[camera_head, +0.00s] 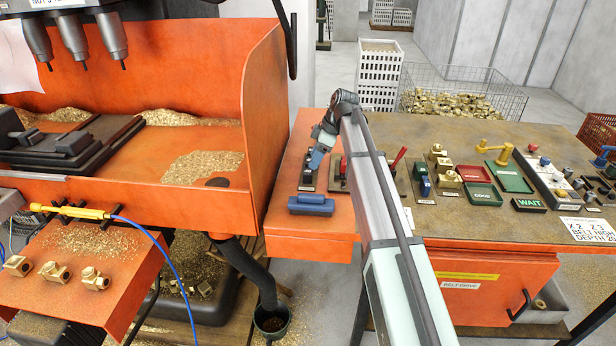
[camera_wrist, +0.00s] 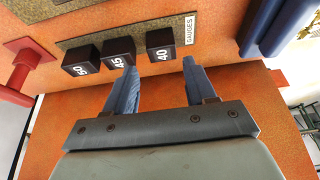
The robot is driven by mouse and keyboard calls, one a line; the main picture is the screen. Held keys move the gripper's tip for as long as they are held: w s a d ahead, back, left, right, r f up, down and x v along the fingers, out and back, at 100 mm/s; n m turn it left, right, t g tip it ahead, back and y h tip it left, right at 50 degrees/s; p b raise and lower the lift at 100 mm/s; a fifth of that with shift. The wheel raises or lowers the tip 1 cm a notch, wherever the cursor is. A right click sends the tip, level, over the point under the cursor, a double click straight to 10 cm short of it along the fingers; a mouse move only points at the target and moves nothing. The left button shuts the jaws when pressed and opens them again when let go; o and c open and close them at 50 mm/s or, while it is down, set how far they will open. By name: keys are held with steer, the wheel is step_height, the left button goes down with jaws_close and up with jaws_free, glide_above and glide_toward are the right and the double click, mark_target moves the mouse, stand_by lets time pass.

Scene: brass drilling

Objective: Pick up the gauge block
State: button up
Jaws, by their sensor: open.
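Three dark gauge blocks stand in a row on a board labelled GAUGES in the wrist view: one marked 40 (camera_wrist: 162,43), one marked 45 (camera_wrist: 119,52) and one marked 50 (camera_wrist: 81,60). My gripper (camera_wrist: 160,68) is open and empty, with two blue fingers pointing at the row. The 40 block lies just beyond the gap between the fingertips. The left fingertip is close to the 45 block; whether they touch cannot be told. In the head view my gripper (camera_head: 315,160) hangs over the gauge board (camera_head: 307,188) and partly hides it.
A blue object (camera_wrist: 272,30) lies right of the gauges in the wrist view; a red fixture (camera_wrist: 25,62) is at left. In the head view, a blue-topped block (camera_head: 311,204) sits in front of the board. The orange panel (camera_head: 265,120) rises left. Bench tools fill the right.

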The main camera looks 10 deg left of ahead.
mark_target(308, 171)
steer(key=shift+x, duration=2.75)
steer(key=shift+s, duration=0.15)
jaws_close()
